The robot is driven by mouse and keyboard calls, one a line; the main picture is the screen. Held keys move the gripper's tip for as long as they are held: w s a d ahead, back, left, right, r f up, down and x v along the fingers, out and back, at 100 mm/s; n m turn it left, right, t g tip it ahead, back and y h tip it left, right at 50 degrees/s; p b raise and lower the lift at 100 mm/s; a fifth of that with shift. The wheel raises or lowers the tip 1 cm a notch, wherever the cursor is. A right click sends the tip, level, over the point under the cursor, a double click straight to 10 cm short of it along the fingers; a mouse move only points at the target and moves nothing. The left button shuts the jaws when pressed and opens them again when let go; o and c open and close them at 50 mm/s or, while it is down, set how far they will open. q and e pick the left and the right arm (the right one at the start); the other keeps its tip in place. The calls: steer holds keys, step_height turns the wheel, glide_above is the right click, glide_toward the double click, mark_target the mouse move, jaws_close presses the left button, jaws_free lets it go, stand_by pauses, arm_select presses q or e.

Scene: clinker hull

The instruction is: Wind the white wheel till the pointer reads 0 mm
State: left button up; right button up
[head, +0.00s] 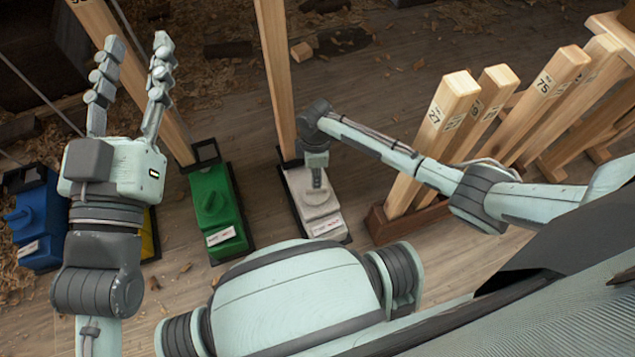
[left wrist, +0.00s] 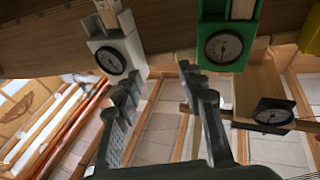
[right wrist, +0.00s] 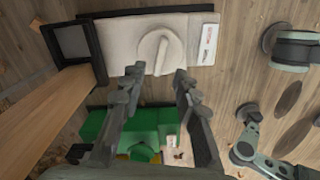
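The white jack box (head: 326,227) stands on the floor below a timber post, and its white wheel (right wrist: 160,50) is a round knob with a raised bar across it. My right gripper (head: 316,182) points down at the wheel; in the right wrist view its fingers (right wrist: 156,76) are apart, with the wheel showing between and beyond the tips. I cannot tell whether they touch it. A white-housed dial (left wrist: 111,60) shows in the left wrist view; its pointer is too small to read. My left gripper (head: 132,75) is open, empty and raised at the left.
A green box (head: 217,212) stands left of the white one, with a blue box (head: 35,220) farther left and a yellow one partly behind my left arm. A green-framed dial (left wrist: 224,47) hangs beside the white one. Numbered timber posts (head: 447,115) stand close on the right.

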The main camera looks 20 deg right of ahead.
mark_target(316, 193)
step_height(316, 193, down, 6)
steer(key=shift+f+b, duration=0.1)
steer(key=shift+b, duration=1)
steer(key=shift+f, duration=0.4)
arm_select(q)
step_height(316, 193, up, 6)
steer(key=s+a+t+h, duration=0.1)
steer(key=s+t, duration=0.2)
steer(key=t, duration=0.2)
steer(key=shift+r+h, duration=0.25)
steer(key=shift+h, duration=0.05)
steer(key=shift+w+a, duration=0.1)
arm_select(e)
jaws_close()
